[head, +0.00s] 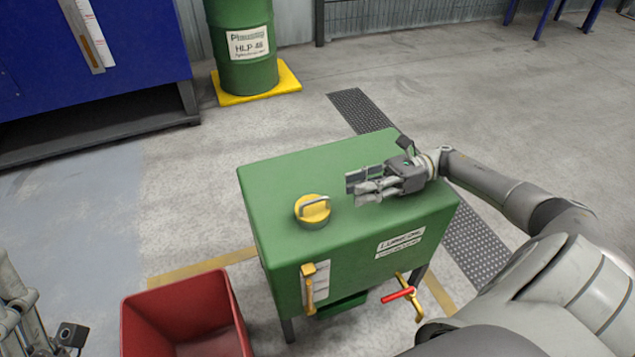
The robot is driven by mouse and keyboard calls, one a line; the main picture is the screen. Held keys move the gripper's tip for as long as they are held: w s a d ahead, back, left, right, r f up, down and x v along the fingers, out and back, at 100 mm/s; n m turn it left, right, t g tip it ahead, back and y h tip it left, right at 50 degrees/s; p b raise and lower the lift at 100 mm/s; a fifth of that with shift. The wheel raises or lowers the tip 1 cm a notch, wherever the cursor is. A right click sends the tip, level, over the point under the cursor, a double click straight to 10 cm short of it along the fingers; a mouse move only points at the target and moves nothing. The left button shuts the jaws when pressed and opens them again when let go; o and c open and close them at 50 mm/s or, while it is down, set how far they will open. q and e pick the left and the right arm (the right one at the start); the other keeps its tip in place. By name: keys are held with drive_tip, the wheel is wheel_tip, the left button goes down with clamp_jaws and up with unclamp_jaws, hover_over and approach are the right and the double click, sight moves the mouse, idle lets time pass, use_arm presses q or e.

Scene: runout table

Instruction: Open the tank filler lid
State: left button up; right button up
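The green tank (277,177) stands on legs in the middle of the head view. Its filler lid (313,209) is a round yellow cap with a grey handle bar across it, and it sits on the tank top, left of centre. My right gripper (352,187) is over the tank top, to the right of the lid and apart from it, with its fingers pointing left. Its fingers look spread with nothing between them. My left gripper (65,338) shows only in part at the lower left edge, and its fingertips cannot be made out.
A red bin (133,325) stands on the floor at the tank's front left. A red-handled valve (398,294) and a yellow-fitted level gauge (308,287) stick out from the tank front. A green drum (242,70) stands behind on a yellow base. The left part of the tank top is clear.

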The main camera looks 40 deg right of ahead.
sight(326, 198)
drive_tip(key=shift+w+a, duration=0.15)
drive_tip(key=shift+a, duration=0.05)
drive_tip(key=x, duration=1)
drive_tip(key=shift+a+r, duration=0.15)
drive_tip(key=shift+a, duration=0.1)
clamp_jaws()
